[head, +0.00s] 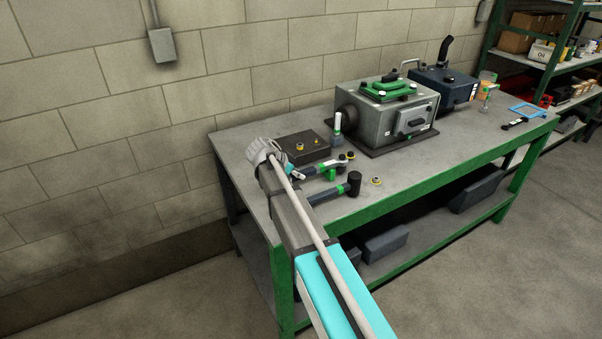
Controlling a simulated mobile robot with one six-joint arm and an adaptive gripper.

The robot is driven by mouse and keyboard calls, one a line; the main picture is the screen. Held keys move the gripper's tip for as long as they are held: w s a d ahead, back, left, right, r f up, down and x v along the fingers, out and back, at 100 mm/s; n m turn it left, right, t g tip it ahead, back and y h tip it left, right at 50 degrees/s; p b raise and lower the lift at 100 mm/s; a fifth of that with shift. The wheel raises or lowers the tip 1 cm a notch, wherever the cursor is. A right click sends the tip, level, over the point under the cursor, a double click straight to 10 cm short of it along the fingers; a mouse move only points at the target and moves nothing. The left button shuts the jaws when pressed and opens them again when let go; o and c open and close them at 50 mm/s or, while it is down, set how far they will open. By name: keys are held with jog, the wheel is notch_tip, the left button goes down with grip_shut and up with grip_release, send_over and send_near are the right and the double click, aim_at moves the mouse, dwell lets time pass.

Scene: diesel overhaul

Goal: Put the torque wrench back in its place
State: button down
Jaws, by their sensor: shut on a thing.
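My arm reaches over the left end of the green-framed workbench (235,148). My gripper (293,173) is low over the bench top, partly hidden behind my own wrist and arm. It is shut on the left part of a wrench-like tool with a dark blue and green handle and a pale head, which I take to be the torque wrench (322,167). The tool points right, toward small dark round parts. I cannot tell whether it touches the bench. No marked place for it can be made out.
A mallet (353,184) lies just in front of the tool. A grey machine (393,112) and a dark blue unit (447,89) stand right. The front middle of the bench is clear.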

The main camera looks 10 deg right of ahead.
jog(key=shift+f+b, duration=0.75)
jog(key=shift+f, duration=0.05)
jog(key=shift+c, duration=2)
grip_release()
jog(key=shift+s+r, duration=0.1)
jog(key=shift+r, duration=0.05)
